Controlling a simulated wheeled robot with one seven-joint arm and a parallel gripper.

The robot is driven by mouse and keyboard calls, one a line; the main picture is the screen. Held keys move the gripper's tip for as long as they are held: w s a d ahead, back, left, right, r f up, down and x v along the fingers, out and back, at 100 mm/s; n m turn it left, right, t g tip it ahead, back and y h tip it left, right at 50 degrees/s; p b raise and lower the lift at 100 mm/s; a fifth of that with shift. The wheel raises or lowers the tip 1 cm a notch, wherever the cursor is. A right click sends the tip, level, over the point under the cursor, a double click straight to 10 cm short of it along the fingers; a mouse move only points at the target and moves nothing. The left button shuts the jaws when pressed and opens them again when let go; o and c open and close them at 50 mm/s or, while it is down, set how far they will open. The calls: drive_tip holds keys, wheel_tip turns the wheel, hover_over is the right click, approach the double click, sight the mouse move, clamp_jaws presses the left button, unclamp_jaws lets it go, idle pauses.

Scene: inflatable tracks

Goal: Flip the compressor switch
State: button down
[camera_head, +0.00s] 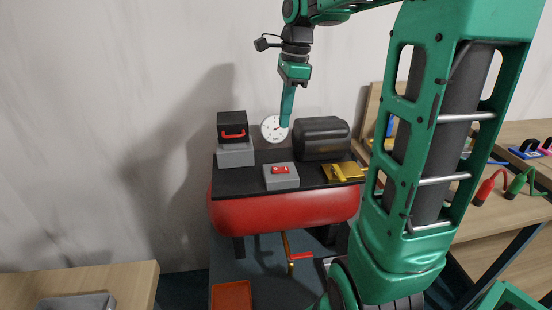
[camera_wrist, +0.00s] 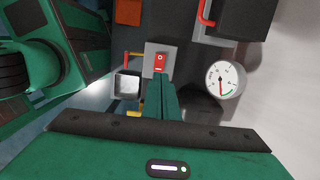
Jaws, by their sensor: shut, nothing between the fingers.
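The compressor (camera_head: 270,213) has a red tank with a dark top plate. Its switch is a red rocker (camera_head: 280,170) on a grey box (camera_head: 282,182) at the front of the plate. In the wrist view the red switch (camera_wrist: 160,62) shows just beyond my fingertips, with a white round mark on its far end. My gripper (camera_head: 285,122) is shut and empty, pointing down above the plate, in front of the gauge in the head view. In the wrist view my gripper (camera_wrist: 160,78) lines up with the switch; contact cannot be told, but the head view shows a gap.
A white dial gauge (camera_head: 272,129), a black box with a red handle (camera_head: 233,127), a dark ribbed motor housing (camera_head: 323,138) and a yellow part (camera_head: 343,172) stand around the switch. Wooden tables flank the compressor. The wall is close behind.

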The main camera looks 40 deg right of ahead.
sight(281, 169)
idle(0.3)
drive_tip(key=f, duration=0.4)
drive_tip(key=a+f, duration=0.1)
drive_tip(key=f, duration=0.9)
drive_tip(key=shift+w+a, duration=0.3)
drive_tip(key=shift+w, duration=0.05)
drive_tip(key=shift+a+f, duration=0.1)
drive_tip(key=shift+s, duration=0.1)
drive_tip(key=shift+s+d, duration=0.25)
drive_tip(key=shift+d, duration=0.55)
drive_tip(key=shift+r, duration=0.2)
